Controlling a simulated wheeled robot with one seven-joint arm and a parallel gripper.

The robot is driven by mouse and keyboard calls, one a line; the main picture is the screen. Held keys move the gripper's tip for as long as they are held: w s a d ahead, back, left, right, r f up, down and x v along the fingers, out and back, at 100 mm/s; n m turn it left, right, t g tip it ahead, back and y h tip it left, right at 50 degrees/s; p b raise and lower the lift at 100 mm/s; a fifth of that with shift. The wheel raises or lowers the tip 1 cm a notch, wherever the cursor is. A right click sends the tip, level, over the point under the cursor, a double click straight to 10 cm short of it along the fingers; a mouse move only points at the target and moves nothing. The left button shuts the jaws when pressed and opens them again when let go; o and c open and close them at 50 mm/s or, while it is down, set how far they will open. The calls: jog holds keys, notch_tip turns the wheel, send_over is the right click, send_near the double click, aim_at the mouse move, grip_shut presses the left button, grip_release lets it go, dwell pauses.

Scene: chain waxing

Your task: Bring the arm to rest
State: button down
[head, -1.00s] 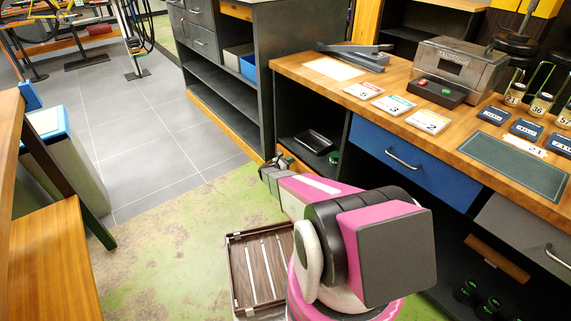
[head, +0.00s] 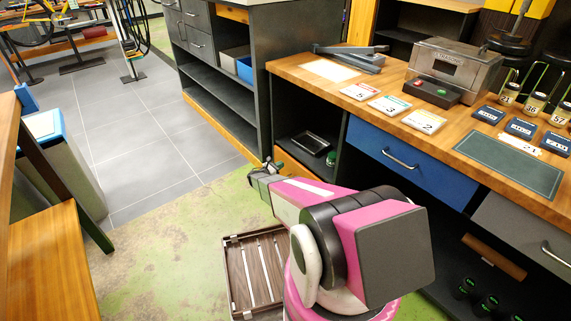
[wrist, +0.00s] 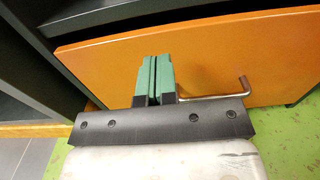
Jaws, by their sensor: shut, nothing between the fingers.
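My pink and white arm is folded in front of the workbench in the head view. My gripper (head: 268,168) is at its far end, low over the floor and in front of the bench's open shelf. In the wrist view my gripper (wrist: 153,78) shows two green fingers pressed together with nothing between them. Behind them is an orange panel (wrist: 225,50) with a bent metal handle (wrist: 215,97). Whether the fingers touch the panel cannot be told.
The wooden workbench (head: 290,66) carries numbered cards, a metal box (head: 455,68) and jars. Below are a blue drawer (head: 410,160) and an open shelf with a black tray (head: 310,143). A slatted crate (head: 228,270) stands beside my base. The tiled floor (head: 130,140) at left is clear.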

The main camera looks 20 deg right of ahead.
jog(key=v, duration=0.9)
jog(key=s+d+r+m+g+y, duration=0.2)
jog(key=s+r+m+g+y, duration=0.1)
jog(key=s+r+m, duration=0.35)
jog(key=s+d+r+m+g+y, duration=0.25)
jog(key=s+r+m+g, duration=0.2)
jog(key=s+r, duration=0.3)
jog(key=s+a+r+m+y, duration=0.3)
jog(key=s+r+m+y, duration=0.2)
jog(key=s+r, duration=0.2)
jog(key=s+a+r+m+y, duration=0.4)
jog(key=s+r+m+y, duration=0.2)
jog(key=s, duration=0.5)
notch_tip(320, 180, up, 2)
jog(key=shift+s+a+r+m, duration=0.15)
jog(key=shift+s+a+m, duration=0.05)
jog(key=shift+a+m, duration=0.1)
jog(key=shift+t, duration=0.25)
